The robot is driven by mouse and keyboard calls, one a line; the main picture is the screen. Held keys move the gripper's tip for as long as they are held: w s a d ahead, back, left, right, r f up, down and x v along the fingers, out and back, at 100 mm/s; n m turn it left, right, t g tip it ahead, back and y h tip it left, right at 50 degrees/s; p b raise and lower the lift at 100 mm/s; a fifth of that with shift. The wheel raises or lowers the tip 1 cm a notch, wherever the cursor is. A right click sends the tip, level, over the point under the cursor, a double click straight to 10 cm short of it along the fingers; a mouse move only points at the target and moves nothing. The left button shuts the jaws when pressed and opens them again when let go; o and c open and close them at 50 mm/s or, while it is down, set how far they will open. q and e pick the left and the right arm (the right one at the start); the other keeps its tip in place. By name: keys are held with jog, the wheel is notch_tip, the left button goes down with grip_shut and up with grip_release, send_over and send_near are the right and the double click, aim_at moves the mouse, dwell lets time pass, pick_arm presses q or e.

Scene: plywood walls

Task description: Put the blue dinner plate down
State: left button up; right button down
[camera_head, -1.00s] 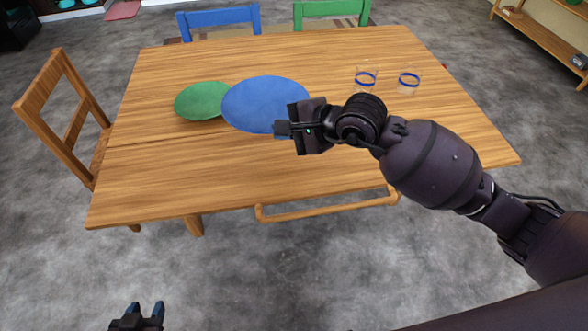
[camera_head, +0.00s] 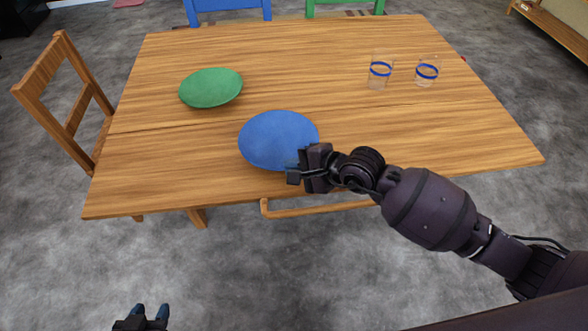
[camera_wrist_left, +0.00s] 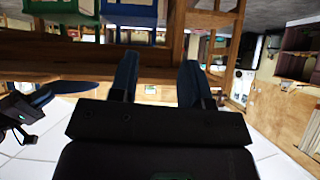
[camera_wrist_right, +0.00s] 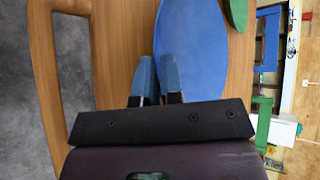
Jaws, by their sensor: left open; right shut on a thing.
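The blue dinner plate (camera_head: 277,139) is over the near part of the wooden table (camera_head: 160,180) in the head view. My right gripper (camera_head: 298,168) is shut on its near right rim. In the right wrist view the blue plate (camera_wrist_right: 193,45) lies beyond the fingertips (camera_wrist_right: 158,70). I cannot tell whether the plate touches the tabletop or hovers just above it. My left gripper (camera_head: 149,313) is open and empty, low in front of the table at the bottom of the head view. Its two fingers (camera_wrist_left: 157,75) stand apart in the left wrist view.
A green plate (camera_head: 211,88) lies on the table to the far left of the blue plate. Two glasses with blue bands, one (camera_head: 380,72) and another (camera_head: 427,71), stand at the back right. The tabletop between is clear. A wooden chair (camera_head: 68,100) stands at the left.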

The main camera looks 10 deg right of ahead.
jog(key=shift+f, duration=1.05)
jog(key=c, duration=1.3)
grip_release()
jog(key=shift+o, duration=0.2)
pick_arm(q)
jog(key=shift+w+r+p, duration=0.2)
jog(key=shift+r+p, duration=0.6)
jog(key=shift+p, duration=0.1)
pick_arm(e)
jog(key=v, duration=1.2)
jog(key=shift+s, duration=0.1)
